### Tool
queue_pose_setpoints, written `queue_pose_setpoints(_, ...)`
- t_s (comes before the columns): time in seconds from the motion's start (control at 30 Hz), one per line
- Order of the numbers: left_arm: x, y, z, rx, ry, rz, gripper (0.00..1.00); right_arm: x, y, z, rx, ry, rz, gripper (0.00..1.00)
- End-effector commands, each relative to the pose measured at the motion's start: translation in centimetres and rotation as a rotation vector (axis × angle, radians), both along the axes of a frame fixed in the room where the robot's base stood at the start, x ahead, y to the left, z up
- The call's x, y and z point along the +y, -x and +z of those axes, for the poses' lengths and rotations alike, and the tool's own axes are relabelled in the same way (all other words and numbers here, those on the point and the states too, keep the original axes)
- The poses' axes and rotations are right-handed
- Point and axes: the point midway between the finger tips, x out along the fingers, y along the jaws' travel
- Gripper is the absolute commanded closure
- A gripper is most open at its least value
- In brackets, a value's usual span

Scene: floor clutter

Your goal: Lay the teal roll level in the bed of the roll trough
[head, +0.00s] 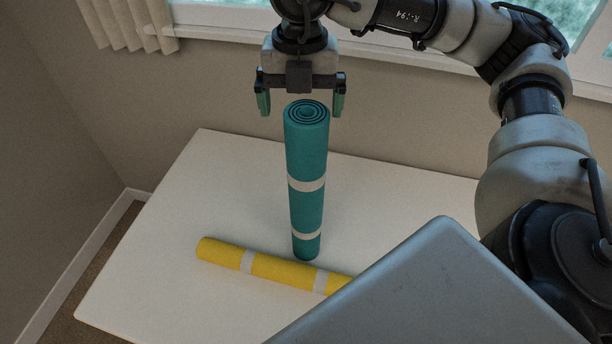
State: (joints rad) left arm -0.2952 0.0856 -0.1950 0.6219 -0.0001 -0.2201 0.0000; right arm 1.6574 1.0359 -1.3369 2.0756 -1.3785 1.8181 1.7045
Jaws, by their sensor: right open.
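The teal roll (307,162) stands upright on the white table, its spiral end facing up and two pale bands around it. My right gripper (301,104) is open at the top end of the roll, pointing down. Its two green-padded fingers are to the left and right of the roll's top, with visible gaps on both sides. I cannot tell how far in depth the fingers are from the roll. I do not see the roll trough. My left gripper is not in view.
A yellow roll (273,267) with pale bands lies on the white table (180,205), in front of the teal roll's foot. Its right end is hidden. The table's left part is clear. A wall with a window sill (220,34) stands behind.

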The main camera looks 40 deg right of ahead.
Motion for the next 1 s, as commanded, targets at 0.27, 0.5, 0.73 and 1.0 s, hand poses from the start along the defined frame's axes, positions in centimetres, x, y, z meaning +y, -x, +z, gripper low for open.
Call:
queue_pose_setpoints(0.27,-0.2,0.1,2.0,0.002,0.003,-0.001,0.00,-0.4,0.7,-2.7,0.005,0.001,0.002,0.00)
queue_pose_setpoints(0.5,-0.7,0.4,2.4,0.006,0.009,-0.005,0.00,-0.4,0.6,-5.4,0.000,-0.001,0.002,0.00)
queue_pose_setpoints(0.73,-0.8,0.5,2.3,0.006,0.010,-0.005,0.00,-0.4,0.6,-5.5,-0.001,-0.001,0.002,0.03)
queue_pose_setpoints(1.0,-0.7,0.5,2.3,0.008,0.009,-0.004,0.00,-0.4,0.6,-5.5,-0.001,-0.001,0.002,0.44)
